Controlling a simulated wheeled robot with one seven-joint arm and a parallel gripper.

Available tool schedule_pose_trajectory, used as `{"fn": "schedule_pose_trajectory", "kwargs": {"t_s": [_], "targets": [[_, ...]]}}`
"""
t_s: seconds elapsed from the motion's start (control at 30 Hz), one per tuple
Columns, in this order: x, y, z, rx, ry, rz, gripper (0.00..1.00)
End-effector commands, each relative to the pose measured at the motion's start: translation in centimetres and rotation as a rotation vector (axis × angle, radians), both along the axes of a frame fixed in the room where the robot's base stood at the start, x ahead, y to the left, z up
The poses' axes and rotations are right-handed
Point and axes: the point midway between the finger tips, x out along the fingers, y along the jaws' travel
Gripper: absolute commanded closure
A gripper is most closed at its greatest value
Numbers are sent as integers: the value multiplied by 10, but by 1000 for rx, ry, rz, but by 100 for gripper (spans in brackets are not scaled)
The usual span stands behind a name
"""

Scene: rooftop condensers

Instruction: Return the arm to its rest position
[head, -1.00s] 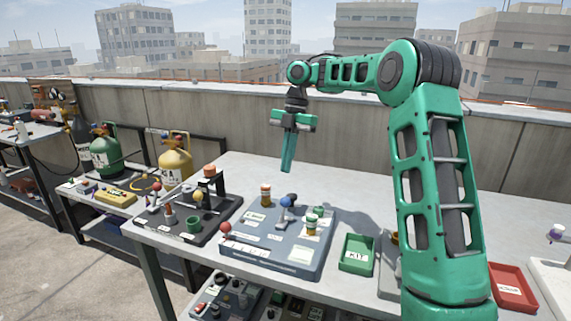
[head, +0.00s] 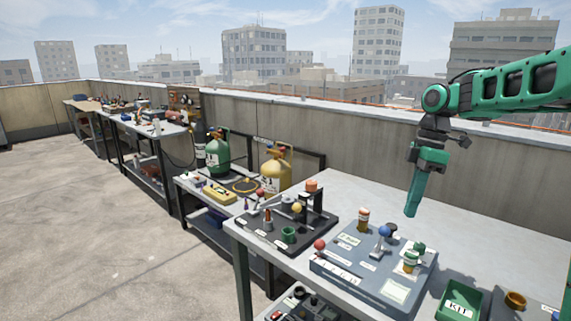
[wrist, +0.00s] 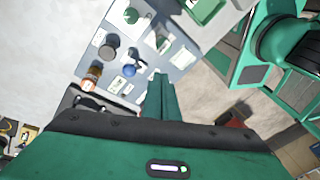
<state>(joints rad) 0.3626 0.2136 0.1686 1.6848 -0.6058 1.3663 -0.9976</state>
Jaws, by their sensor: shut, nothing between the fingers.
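My gripper (head: 411,212) hangs from my green arm at the right of the head view, fingers pointing down and pressed together. It is shut and empty, in the air above the far part of the workbench. The grey-blue panel (head: 345,277) with knobs and small bottles lies below it and to its left. In the wrist view my shut fingers (wrist: 160,82) point toward the same panel (wrist: 178,62).
A dark tray (head: 262,238) of fittings lies left of the panel. A green KIT bin (head: 460,303) is at the lower right. A yellow cylinder (head: 275,170) and a green cylinder (head: 217,155) stand on a lower bench. A parapet wall runs behind. Open floor (head: 100,220) lies left.

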Motion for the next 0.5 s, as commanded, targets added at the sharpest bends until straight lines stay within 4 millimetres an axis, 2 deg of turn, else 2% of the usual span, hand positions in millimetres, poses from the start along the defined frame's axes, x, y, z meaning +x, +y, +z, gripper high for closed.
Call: {"fn": "schedule_pose_trajectory", "kwargs": {"t_s": [0.03, 0.27, 0.5], "targets": [[-18, -4, 1, -25, 9, -109, 100], [-97, -32, -9, -123, 42, -664, 100], [-192, -62, -35, -194, 62, -1234, 100]]}}
